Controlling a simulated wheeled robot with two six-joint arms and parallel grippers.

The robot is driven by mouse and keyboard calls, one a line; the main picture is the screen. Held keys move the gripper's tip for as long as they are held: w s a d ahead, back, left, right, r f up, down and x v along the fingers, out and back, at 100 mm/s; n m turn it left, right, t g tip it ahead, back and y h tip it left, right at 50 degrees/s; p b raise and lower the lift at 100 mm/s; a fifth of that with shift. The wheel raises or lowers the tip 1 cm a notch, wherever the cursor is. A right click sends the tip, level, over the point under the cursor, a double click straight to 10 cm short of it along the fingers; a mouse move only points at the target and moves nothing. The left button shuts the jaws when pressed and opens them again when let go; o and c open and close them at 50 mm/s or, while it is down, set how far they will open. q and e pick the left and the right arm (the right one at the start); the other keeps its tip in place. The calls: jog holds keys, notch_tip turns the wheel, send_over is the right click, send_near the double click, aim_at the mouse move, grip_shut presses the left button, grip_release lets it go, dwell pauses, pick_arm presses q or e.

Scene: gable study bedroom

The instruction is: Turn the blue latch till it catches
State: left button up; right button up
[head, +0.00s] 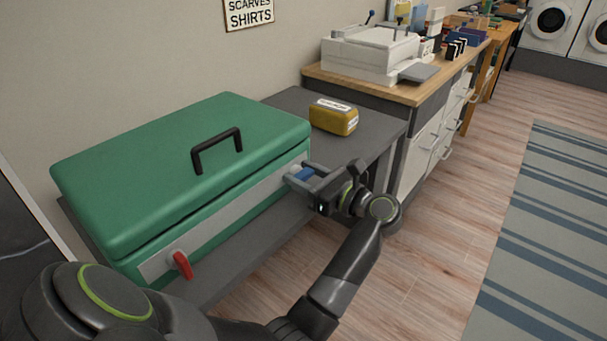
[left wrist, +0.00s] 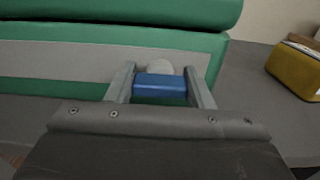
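A green case (head: 170,170) with a black handle lies on a dark grey table, its lid down. A light grey strip runs along its front. The red latch (head: 183,265) is at the strip's near left end, hanging down at a slight tilt. The blue latch (head: 304,174) is at the far right end. In the left wrist view the blue latch (left wrist: 160,86) lies level, with a round grey hub behind it. My left gripper (head: 299,178) has its fingers on both ends of the blue latch, with no clear gap. My right gripper is out of view.
A yellow labelled block (head: 334,117) sits on the grey table (head: 378,133), right of the case. A wooden-topped counter (head: 408,91) with a white machine stands beyond. The wooden floor on the right is clear up to a striped rug (head: 550,230).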

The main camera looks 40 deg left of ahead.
pick_arm(q)
jog(key=shift+c, duration=1.2)
